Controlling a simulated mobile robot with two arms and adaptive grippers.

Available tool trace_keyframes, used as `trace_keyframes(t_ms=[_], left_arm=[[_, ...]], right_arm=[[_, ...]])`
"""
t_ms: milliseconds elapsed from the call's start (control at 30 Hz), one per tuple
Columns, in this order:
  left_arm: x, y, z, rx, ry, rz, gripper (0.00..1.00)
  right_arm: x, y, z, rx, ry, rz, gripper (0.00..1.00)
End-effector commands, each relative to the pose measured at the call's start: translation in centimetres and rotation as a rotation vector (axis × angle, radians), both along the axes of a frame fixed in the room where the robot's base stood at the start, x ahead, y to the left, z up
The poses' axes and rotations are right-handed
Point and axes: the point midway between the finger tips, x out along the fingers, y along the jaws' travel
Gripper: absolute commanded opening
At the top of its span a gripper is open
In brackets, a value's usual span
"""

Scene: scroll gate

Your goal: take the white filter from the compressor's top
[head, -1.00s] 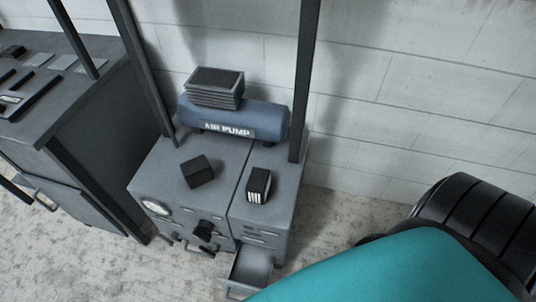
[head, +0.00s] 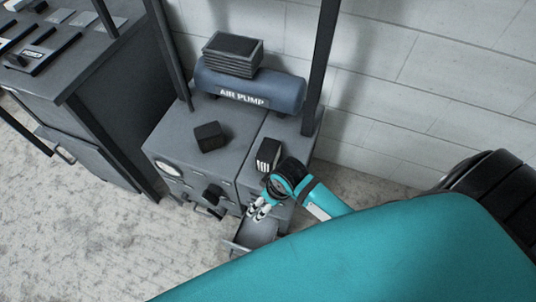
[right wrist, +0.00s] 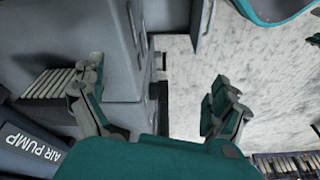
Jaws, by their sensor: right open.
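The white filter (head: 266,157), a small dark-framed block with white pleats on its front, stands on the right part of the compressor's top (head: 232,165). In the right wrist view the white pleats (right wrist: 48,84) show at the left, partly behind one finger. My right gripper (head: 260,211) is in front of the compressor, near the filter and above the open drawer. It is open, with its fingers wide apart in the right wrist view (right wrist: 158,92) and nothing between them. My left gripper is not in view.
A dark block (head: 209,136) sits on the left part of the top. The blue air pump tank (head: 250,89) with a dark pleated stack (head: 232,54) stands behind. Dark posts (head: 322,65) rise at the back. A drawer (head: 238,246) stands open below. A grey bench (head: 75,75) is at left.

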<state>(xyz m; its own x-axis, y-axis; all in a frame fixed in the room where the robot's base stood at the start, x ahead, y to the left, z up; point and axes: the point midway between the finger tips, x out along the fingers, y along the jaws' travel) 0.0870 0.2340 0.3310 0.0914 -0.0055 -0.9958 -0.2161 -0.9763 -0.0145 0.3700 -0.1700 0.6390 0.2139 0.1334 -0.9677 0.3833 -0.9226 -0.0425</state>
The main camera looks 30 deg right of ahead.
Motion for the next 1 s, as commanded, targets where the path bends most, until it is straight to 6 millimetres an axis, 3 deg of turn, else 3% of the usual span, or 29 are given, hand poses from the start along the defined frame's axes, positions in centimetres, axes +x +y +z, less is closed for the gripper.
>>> trace_keyframes(t_ms=[233, 400, 533, 667, 800, 1000], left_arm=[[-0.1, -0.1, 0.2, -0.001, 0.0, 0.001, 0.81], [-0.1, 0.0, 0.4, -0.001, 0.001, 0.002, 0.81], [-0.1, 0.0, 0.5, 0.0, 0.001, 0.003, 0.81], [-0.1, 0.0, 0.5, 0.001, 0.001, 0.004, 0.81], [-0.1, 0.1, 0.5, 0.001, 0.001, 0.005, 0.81], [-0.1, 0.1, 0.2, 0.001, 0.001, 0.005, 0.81]], right_arm=[[6.4, -0.6, 4.0, -0.03, 0.032, 0.162, 1.0], [11.3, -3.5, 9.0, -0.099, 0.096, 0.274, 1.0], [13.6, -6.1, 12.7, -0.143, 0.149, 0.317, 1.0], [14.6, -7.8, 15.0, -0.167, 0.183, 0.333, 1.0], [14.8, -8.3, 14.8, -0.171, 0.198, 0.338, 1.0], [14.8, -8.2, 10.7, -0.169, 0.199, 0.338, 1.0]])
